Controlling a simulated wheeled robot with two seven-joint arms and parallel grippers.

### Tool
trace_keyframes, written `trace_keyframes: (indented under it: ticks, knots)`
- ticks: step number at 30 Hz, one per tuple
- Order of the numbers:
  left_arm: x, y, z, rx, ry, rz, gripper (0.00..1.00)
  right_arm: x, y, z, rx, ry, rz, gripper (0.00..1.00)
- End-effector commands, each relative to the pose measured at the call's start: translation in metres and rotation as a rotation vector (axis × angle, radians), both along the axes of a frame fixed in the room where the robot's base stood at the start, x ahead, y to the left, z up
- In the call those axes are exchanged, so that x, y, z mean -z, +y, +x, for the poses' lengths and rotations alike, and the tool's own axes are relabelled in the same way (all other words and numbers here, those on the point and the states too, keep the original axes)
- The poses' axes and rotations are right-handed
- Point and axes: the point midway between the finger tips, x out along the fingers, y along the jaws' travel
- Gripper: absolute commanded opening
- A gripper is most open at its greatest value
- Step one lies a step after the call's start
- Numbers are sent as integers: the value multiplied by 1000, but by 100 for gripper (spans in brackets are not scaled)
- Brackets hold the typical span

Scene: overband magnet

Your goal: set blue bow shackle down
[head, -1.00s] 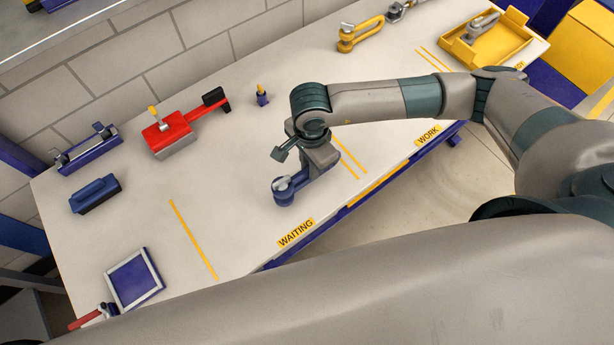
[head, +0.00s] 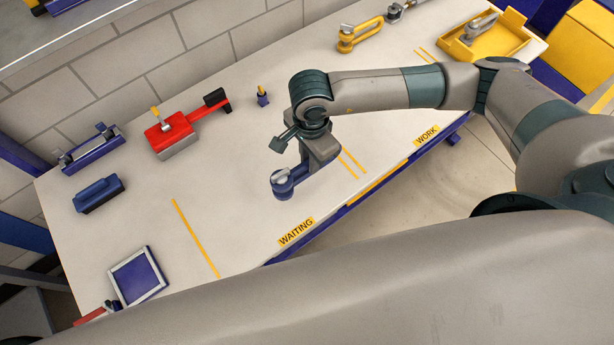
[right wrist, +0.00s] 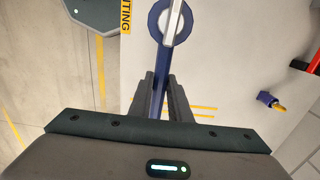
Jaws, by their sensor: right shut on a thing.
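The blue bow shackle (head: 281,193) has a round blue end with a pale grey pin across it. It is at the WAITING part of the bench, behind the WAITING label. My right gripper (head: 302,178) is shut on its narrow blue part. In the right wrist view the shackle (right wrist: 168,48) runs out from between the two dark fingers (right wrist: 162,98), with its round end at the top. I cannot tell whether the shackle touches the bench top. My left gripper is not in view.
The WAITING label (head: 296,232) lies at the bench's front edge, with the WORK label (head: 427,135) to its right. A red tool (head: 180,130), a blue block (head: 97,194) and a blue framed tray (head: 138,276) stand to the left. Bare bench top (head: 225,200) surrounds the shackle.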

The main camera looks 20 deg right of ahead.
Motion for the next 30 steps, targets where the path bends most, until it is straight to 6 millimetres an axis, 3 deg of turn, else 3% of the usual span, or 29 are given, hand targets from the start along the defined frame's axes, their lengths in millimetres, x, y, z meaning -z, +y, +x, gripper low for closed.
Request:
trace_keyframes:
  ticks: [8, 22, 30]
  knots:
    - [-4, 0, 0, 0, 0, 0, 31, -10, 0, 0, 0, -2, 1, 0]
    - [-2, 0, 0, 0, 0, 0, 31, -9, -1, 0, -12, -1, 0, 0]
    - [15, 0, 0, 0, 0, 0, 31, 4, -12, -3, -179, 2, 4, 0]
